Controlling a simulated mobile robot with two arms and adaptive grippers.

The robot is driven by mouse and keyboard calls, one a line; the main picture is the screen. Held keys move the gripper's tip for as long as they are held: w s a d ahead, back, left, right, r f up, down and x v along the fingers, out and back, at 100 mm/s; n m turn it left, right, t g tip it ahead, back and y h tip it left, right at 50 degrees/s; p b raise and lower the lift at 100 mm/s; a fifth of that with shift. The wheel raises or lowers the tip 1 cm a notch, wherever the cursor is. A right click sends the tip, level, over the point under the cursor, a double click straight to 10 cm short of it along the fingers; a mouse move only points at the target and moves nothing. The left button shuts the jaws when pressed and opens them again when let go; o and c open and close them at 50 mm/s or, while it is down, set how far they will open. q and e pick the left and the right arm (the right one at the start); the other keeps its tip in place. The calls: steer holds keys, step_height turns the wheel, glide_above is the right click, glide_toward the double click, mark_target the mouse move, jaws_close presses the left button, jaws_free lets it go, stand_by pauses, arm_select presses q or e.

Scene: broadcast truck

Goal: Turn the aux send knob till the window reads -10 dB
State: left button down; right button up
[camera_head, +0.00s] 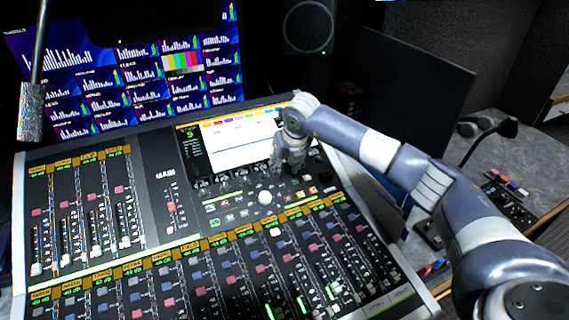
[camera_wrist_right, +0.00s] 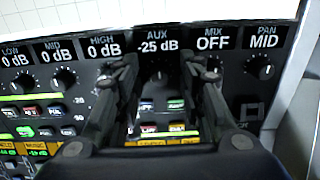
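The aux send knob (camera_wrist_right: 158,76) is a small black knob with a pale pointer mark, in the row below the screen. The aux window (camera_wrist_right: 157,45) above it reads -25 dB. My right gripper (camera_wrist_right: 158,66) has its fingers apart, one on each side of the aux knob, and I see gaps between the fingers and the knob. In the head view my right gripper (camera_head: 283,168) points down at the console just under the screen, and it hides the aux knob there. My left gripper is not in view.
Low, mid and high knobs (camera_wrist_right: 64,77) sit to the left; mix and pan knobs (camera_wrist_right: 262,68) sit to the right. The mixing console (camera_head: 150,150) has many faders and a white trackball (camera_head: 265,197). A microphone (camera_head: 31,112) hangs at the far left. Monitors (camera_head: 150,85) stand behind.

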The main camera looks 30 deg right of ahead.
steer(key=shift+c, duration=0.2)
jaws_close()
steer(key=shift+f+m+b, duration=0.15)
steer(key=shift+m+b, duration=0.6)
steer(key=shift+m, duration=0.35)
steer(key=m+b, duration=0.2)
steer(key=m, duration=0.1)
steer(key=m+b, duration=0.1)
steer(key=m, duration=0.2)
steer(key=shift+d+m, duration=0.1)
steer(key=shift+m, duration=0.3)
steer(key=shift+m+b, duration=0.55)
steer(key=shift+m, duration=0.75)
steer(key=shift+r, duration=0.2)
